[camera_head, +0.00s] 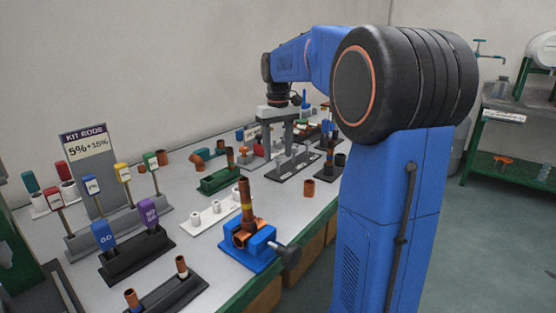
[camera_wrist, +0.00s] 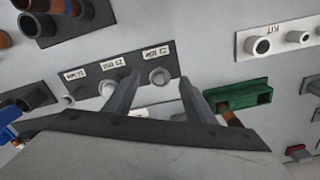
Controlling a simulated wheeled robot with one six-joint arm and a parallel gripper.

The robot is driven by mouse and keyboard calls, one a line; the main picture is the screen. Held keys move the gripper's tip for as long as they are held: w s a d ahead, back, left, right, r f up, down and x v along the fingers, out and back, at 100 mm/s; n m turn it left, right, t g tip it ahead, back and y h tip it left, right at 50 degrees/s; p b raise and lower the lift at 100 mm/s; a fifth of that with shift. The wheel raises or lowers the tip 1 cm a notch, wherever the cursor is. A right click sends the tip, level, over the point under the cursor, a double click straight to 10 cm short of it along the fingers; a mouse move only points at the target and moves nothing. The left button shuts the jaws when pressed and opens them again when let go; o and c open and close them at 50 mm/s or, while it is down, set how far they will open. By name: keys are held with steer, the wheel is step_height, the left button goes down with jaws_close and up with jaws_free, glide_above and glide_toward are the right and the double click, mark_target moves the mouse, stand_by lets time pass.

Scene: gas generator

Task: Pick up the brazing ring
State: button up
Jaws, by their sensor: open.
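My gripper (camera_head: 278,150) is open and points down over the table; it also shows in the wrist view (camera_wrist: 158,78) with its two fingers apart. Beneath it is a dark rack (camera_head: 293,167) with several small light posts and labels, also in the wrist view (camera_wrist: 130,63). A small pale round piece (camera_wrist: 160,76) on this rack shows between the fingertips. It may be the brazing ring on its post, but it is too small to be sure. I cannot tell how far the fingertips are above it. Nothing is held.
A green holder (camera_head: 220,180) stands left of the rack, also near the right finger in the wrist view (camera_wrist: 236,94). A white rack (camera_wrist: 285,38) is apart from it. A blue vise (camera_head: 248,248) holds a copper pipe (camera_head: 246,202). A loose copper piece (camera_head: 309,188) stands near the front edge.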

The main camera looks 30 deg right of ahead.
steer(key=shift+f, duration=0.25)
stand_by(0.4)
steer(key=c, duration=0.8)
